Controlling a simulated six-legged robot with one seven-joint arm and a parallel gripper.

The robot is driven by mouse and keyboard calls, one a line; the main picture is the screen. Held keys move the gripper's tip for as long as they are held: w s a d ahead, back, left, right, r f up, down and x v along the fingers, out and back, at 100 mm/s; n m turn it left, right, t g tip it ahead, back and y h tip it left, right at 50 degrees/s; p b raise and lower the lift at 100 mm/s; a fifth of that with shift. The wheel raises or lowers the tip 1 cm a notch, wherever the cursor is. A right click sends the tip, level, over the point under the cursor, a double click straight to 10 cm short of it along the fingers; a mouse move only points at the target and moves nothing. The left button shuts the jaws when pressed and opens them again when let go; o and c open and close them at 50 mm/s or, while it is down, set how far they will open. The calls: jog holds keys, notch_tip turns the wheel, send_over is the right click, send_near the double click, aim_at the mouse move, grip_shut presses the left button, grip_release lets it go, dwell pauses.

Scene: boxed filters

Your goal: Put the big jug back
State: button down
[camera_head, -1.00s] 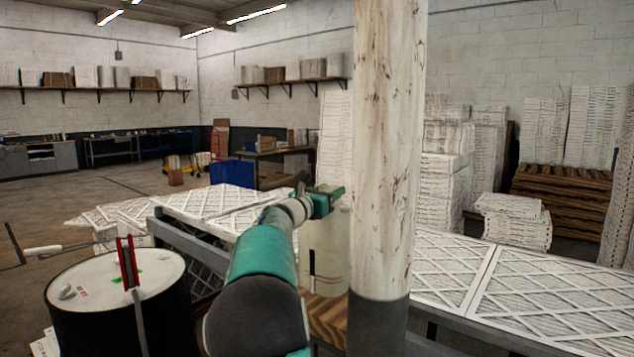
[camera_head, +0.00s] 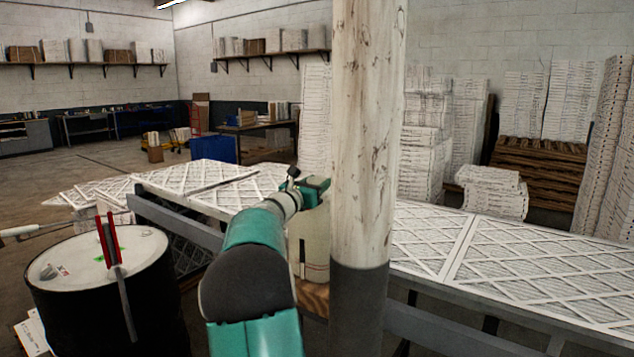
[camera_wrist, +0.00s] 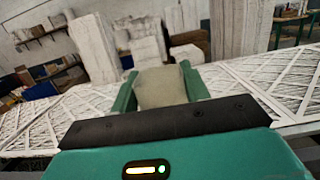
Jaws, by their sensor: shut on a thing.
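The big jug (camera_head: 314,240) is a tall cream vessel with a thin dark line near its base. It stands upright just left of the pillar, partly hidden by my arm. My gripper (camera_head: 313,190) is at its top and shut on it. In the wrist view, the jug's pale body (camera_wrist: 161,87) fills the space between the two green fingers. A wooden surface (camera_head: 315,297) shows just below the jug; I cannot tell whether the jug touches it.
A white and grey pillar (camera_head: 362,140) stands close at the right of my gripper. Lattice-faced filters (camera_head: 530,260) cover the long table. A black drum (camera_head: 110,305) with a white lid and a red-handled tool stands front left. Stacked filters (camera_head: 425,160) stand behind.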

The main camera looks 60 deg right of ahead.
jog(key=c, duration=0.7)
grip_release()
jog(key=shift+a, duration=0.15)
jog(key=s+a+f+m+t+y, duration=0.2)
jog(key=a+f+m+y, duration=0.3)
jog(key=a, duration=1.7)
jog(key=s+a+f+m+t+y, duration=0.2)
jog(key=a+f+m+y, duration=0.3)
jog(key=a, duration=1.8)
jog(key=s+a+f+m+t+y, duration=0.2)
jog(key=a+y, duration=0.7)
jog(key=a, duration=1.4)
jog(key=shift+s+a+f+m+t+y, duration=0.15)
jog(key=shift+f+m+t, duration=0.5)
jog(key=shift+f+m, duration=0.55)
jog(key=shift+w+a+f+m+t+y, duration=0.15)
jog(key=shift+f+m+t, duration=0.65)
jog(key=shift+f, duration=0.65)
jog(key=shift+s, duration=0.15)
